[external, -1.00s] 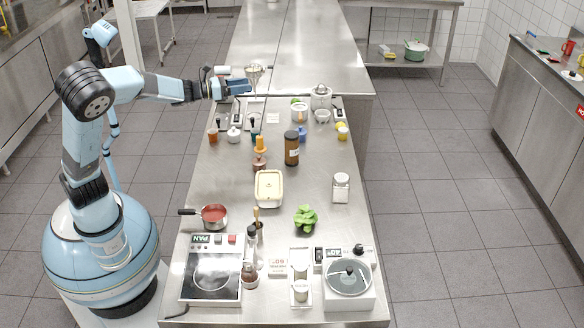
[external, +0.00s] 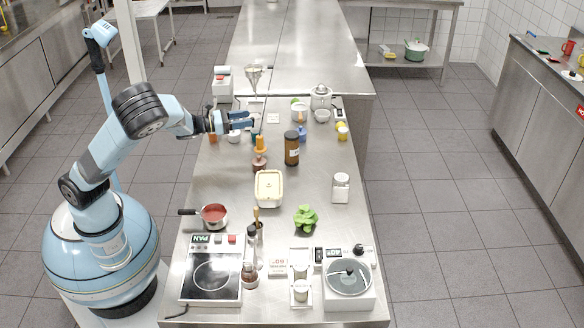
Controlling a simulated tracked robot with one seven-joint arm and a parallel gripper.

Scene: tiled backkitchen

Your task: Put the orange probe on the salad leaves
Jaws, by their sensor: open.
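The salad leaves (external: 306,218) are a bright green clump on the right half of the steel table, in front of a white-lidded jar. An upright orange item (external: 260,143) stands near the middle of the table above a reddish-brown piece. A smaller orange item (external: 213,138) sits by the left edge, partly covered by my gripper. I cannot tell for sure which of these is the probe. My gripper (external: 250,120) is open and points right, above the left part of the table, behind the upright orange item. I see nothing held in it.
A brown jar (external: 292,148) stands right of the upright orange item. A cream-filled dish (external: 269,188), a saucepan (external: 214,215), a hotplate (external: 212,275) and a round-topped scale (external: 348,285) are nearer the front. Bare steel lies around the leaves. A metal funnel (external: 253,76) stands behind my gripper.

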